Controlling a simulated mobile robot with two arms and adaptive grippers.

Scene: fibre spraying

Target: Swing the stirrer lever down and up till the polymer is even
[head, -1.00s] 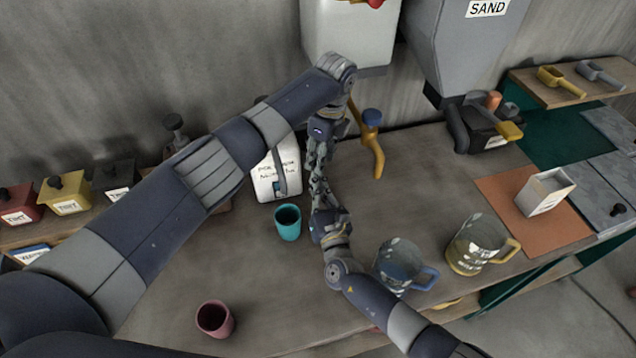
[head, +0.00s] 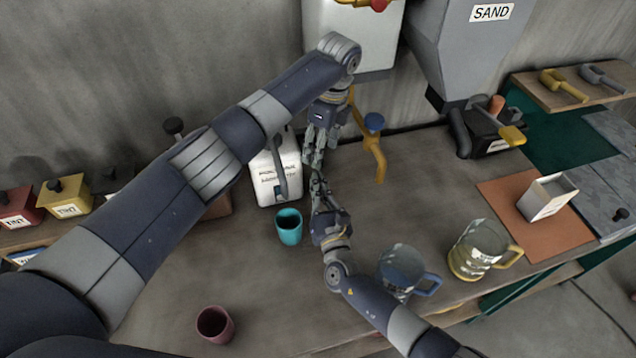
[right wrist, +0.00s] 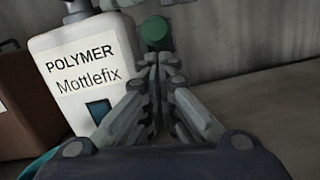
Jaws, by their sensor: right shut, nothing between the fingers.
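The white polymer container (head: 265,185) stands at the back of the bench, left of my grippers, with a grey lever (head: 281,178) on its front. Its label reads "POLYMER Mottlefix" in the right wrist view (right wrist: 75,75). My right gripper (head: 316,178) is shut and empty beside the container, pointing towards the wall. In the right wrist view a green round knob (right wrist: 155,30) shows just beyond its fingertips; I cannot tell whether they touch. My left gripper (head: 312,155) hangs down just behind the right one; its fingers are too small and overlapped to read. The polymer inside is hidden.
A teal cup (head: 289,228) stands in front of the container and a maroon cup (head: 215,324) near the front edge. Two clear jugs, one blue-handled (head: 402,270) and one yellow-handled (head: 478,250), stand to the right.

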